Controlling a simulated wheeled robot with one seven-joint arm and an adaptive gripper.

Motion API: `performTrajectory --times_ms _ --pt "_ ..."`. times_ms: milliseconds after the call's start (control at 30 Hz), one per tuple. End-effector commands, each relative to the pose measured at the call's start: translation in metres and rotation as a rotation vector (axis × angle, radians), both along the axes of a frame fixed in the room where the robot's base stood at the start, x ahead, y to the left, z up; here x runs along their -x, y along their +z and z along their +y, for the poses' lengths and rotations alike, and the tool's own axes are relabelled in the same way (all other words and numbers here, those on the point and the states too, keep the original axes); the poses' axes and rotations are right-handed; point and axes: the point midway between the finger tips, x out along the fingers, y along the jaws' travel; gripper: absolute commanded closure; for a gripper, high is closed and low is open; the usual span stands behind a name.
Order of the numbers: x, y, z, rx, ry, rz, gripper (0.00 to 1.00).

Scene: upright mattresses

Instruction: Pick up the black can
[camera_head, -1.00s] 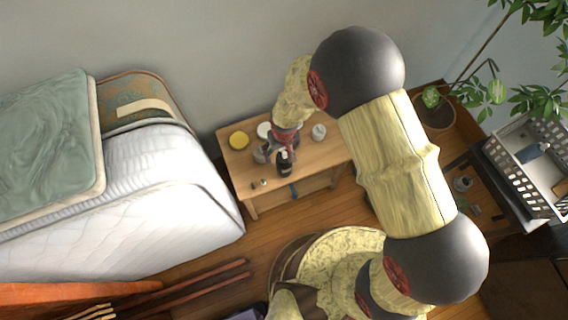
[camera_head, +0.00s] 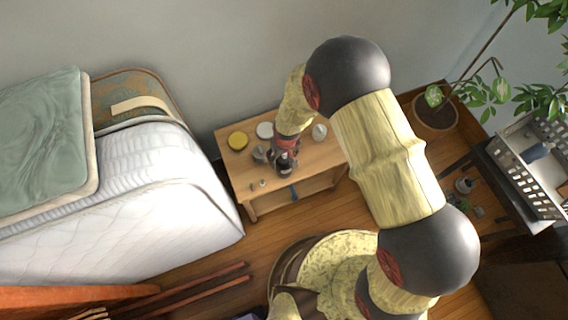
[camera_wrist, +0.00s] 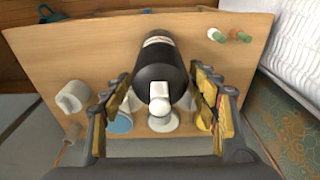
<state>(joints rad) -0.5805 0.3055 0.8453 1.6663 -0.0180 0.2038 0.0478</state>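The black can (camera_head: 285,171) stands on the small wooden table, partly hidden by my gripper in the head view. In the wrist view the black can (camera_wrist: 160,62) is a dark cylinder with a pale label band, and a small white shape shows at its near end. My gripper (camera_head: 284,158) is over the can. In the wrist view my gripper (camera_wrist: 165,98) is open, with one yellow-padded finger on each side of the can. Narrow gaps seem to show beside the can; contact is hard to judge.
The wooden table (camera_head: 236,173) also holds a yellow lid (camera_head: 238,140), a white round container (camera_head: 265,130), a white jar (camera_head: 319,132) and small bottles (camera_wrist: 216,35). A white mug (camera_wrist: 72,97) is left in the wrist view. A mattress (camera_head: 150,225) stands left of the table.

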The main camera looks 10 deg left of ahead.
Motion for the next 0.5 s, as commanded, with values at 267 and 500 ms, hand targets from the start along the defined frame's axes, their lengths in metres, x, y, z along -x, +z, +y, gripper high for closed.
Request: performTrajectory --times_ms 267,500 --pt "0.0 0.0001 0.0 0.0 0.0 0.0 0.58" --pt "0.0 0.0 0.0 0.0 0.0 0.0 0.72"
